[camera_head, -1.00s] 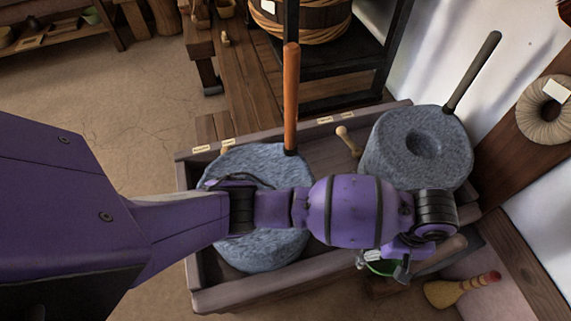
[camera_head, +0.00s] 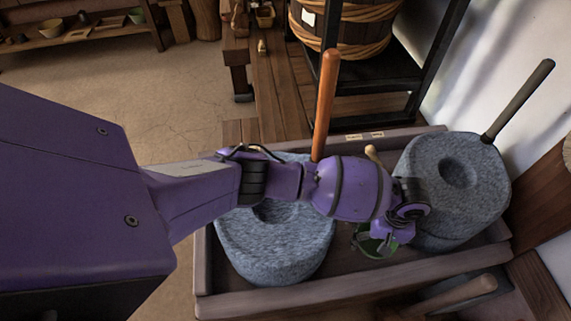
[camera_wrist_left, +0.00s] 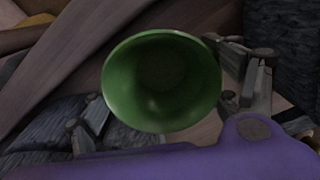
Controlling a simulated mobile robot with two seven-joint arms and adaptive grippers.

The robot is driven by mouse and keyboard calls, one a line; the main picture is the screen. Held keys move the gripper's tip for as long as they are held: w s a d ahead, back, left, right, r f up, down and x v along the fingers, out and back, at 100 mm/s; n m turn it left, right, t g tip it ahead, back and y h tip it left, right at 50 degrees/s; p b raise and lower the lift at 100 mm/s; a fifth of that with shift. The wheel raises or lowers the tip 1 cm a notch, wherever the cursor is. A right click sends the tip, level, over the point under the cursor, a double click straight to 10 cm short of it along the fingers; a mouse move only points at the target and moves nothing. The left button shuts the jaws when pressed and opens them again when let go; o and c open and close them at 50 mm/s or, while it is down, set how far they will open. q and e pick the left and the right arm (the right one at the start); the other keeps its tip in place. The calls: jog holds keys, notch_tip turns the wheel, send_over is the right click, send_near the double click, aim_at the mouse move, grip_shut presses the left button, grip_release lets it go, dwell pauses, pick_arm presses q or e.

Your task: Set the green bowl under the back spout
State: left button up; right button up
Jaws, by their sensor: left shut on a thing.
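The green bowl (camera_head: 378,247) is held by my left gripper (camera_head: 374,238), over the wooden trough (camera_head: 330,287) between two grey stone querns. The forearm and wrist partly cover it in the head view. In the left wrist view the bowl (camera_wrist_left: 162,82) shows its open, empty inside, with a finger of the left gripper (camera_wrist_left: 168,105) on each side. The left quern (camera_head: 275,255) is partly behind my arm; the right quern (camera_head: 455,185) is close to the gripper. I cannot make out the back spout for certain. My right gripper is not in view.
An orange upright handle (camera_head: 325,105) stands at the left quern and a dark handle (camera_head: 518,100) at the right one. A pale wooden peg (camera_head: 371,153) and small labels (camera_head: 365,135) are at the trough's back. A wooden handle (camera_head: 465,295) lies at the front right.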

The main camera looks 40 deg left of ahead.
aim_at(373, 243)
pick_arm(q)
jog(key=f, duration=0.2)
jog(key=shift+w+a+f+b, duration=0.1)
jog(key=shift+w+f+b, duration=0.2)
jog(key=shift+b, duration=0.1)
jog(key=shift+f, duration=0.25)
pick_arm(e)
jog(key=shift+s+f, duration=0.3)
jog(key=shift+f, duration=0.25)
pick_arm(q)
jog(key=shift+s+f, duration=0.1)
jog(key=shift+f, duration=0.05)
jog(key=o, duration=1.3)
jog(key=shift+c, duration=0.2)
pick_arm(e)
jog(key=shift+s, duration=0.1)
pick_arm(q)
notch_tip(373, 243, up, 12)
jog(key=p, duration=0.3)
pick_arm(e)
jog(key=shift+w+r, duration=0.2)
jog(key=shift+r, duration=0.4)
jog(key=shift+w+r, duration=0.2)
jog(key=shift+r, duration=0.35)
